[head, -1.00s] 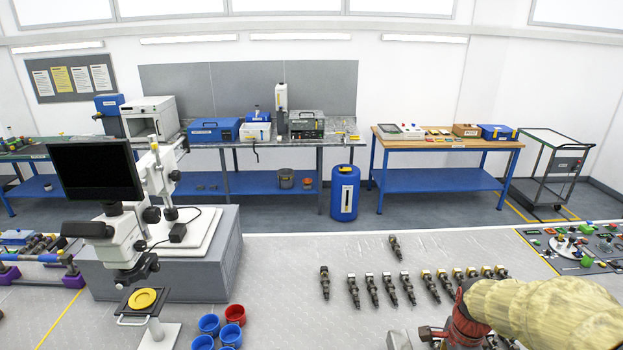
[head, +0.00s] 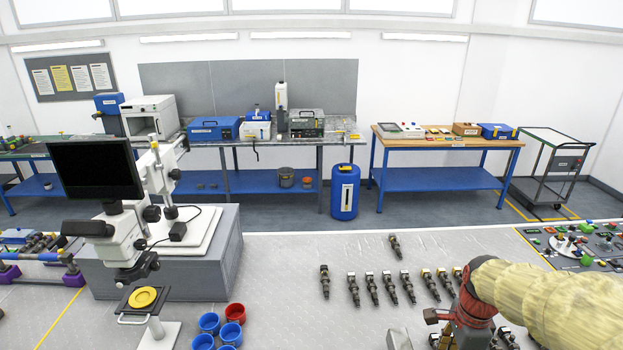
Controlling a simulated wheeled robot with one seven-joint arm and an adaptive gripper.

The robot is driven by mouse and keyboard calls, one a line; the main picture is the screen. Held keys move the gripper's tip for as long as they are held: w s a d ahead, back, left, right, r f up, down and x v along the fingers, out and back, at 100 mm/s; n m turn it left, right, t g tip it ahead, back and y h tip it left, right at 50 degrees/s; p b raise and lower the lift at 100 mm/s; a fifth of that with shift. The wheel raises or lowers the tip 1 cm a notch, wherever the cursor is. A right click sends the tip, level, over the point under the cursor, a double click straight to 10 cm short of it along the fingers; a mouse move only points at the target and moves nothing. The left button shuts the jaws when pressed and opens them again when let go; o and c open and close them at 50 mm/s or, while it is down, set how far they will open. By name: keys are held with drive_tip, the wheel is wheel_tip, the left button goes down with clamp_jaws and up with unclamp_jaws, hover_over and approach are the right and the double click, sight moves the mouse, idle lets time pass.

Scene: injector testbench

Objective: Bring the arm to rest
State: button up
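My arm, in a yellowish fabric sleeve, reaches in from the lower right of the head view. Its red and dark end, with my gripper (head: 452,330), points down over the light bench top (head: 290,270). The fingers are small and partly cut off or hidden, so I cannot tell whether they are open or holding anything. A row of dark injectors (head: 388,288) lies on the bench just left of my arm. The arm hides the right end of the row. One injector (head: 395,245) lies alone behind the row, and another (head: 324,281) lies at its left.
A microscope with a screen (head: 95,172) stands on a grey block at the left. Blue cups and one red cup (head: 236,313) stand at the front. A control panel (head: 580,245) is at the right. The bench between the cups and injectors is clear.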

wheel_tip(320, 180, up, 6)
drive_tip(key=shift+r, duration=0.2)
drive_tip(key=shift+w+r+n, duration=0.1)
drive_tip(key=shift+r+n, duration=0.1)
drive_tip(key=shift+n, duration=0.4)
drive_tip(key=shift+f+n, duration=0.1)
drive_tip(key=shift+n, duration=0.6)
drive_tip(key=s+a+f+n+t+b, duration=0.5)
drive_tip(key=s+a+f+n+b, duration=0.7)
drive_tip(key=n+b, duration=0.4)
drive_tip(key=b, duration=0.4)
drive_tip(key=shift+s+f+n+t, duration=0.2)
drive_tip(key=shift+n+t, duration=0.1)
drive_tip(key=shift+n, duration=0.1)
drive_tip(key=shift+r, duration=0.1)
